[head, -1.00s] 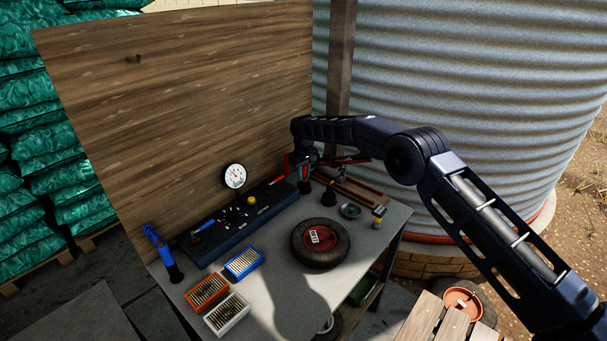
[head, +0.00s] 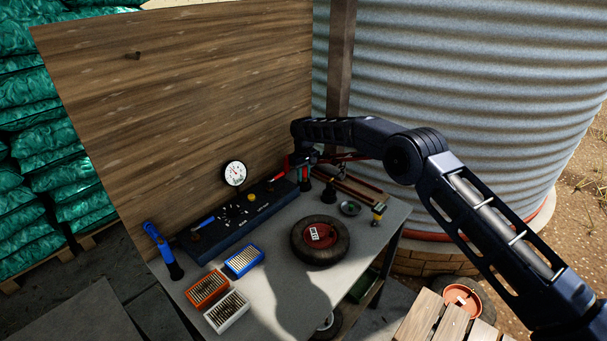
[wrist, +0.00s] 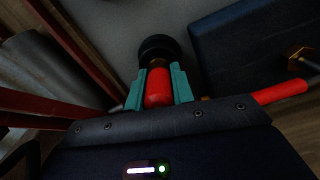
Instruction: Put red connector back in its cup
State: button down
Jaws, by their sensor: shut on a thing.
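The red connector (wrist: 158,88) is held between the teal finger pads of my gripper (wrist: 160,84) in the wrist view. A round black cup (wrist: 157,46) lies just beyond the connector's end, in line with it. I cannot tell whether the connector's tip is inside the cup. In the head view my gripper (head: 304,174) is at the back right of the bench, beside the dark manifold block, and the arm partly hides the connector.
The dark block (head: 225,228) with a gauge (head: 235,173) runs along the wooden board. A blue connector (head: 157,243) stands in a black cup at the left. A wheel (head: 300,250), a small dish (head: 350,208) and red bars (head: 358,187) lie nearby. Bit boxes (head: 244,261) sit at the front.

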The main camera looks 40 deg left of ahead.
jog(key=shift+s+d+f, duration=0.1)
jog(key=shift+d+f, duration=0.05)
jog(key=shift+f, duration=0.6)
jog(key=shift+d+f, duration=0.1)
jog(key=shift+f, duration=0.6)
dwell(1.1)
jog(key=c, duration=1.3)
grip_release()
jog(key=shift+c, duration=1)
jog(key=shift+r, duration=0.1)
jog(key=shift+a+r, duration=0.1)
jog(key=shift+r, duration=0.7)
jog(key=o, duration=0.4)
jog(key=shift+r, duration=0.25)
jog(key=shift+a+r, duration=0.15)
jog(key=shift+r, duration=2.9)
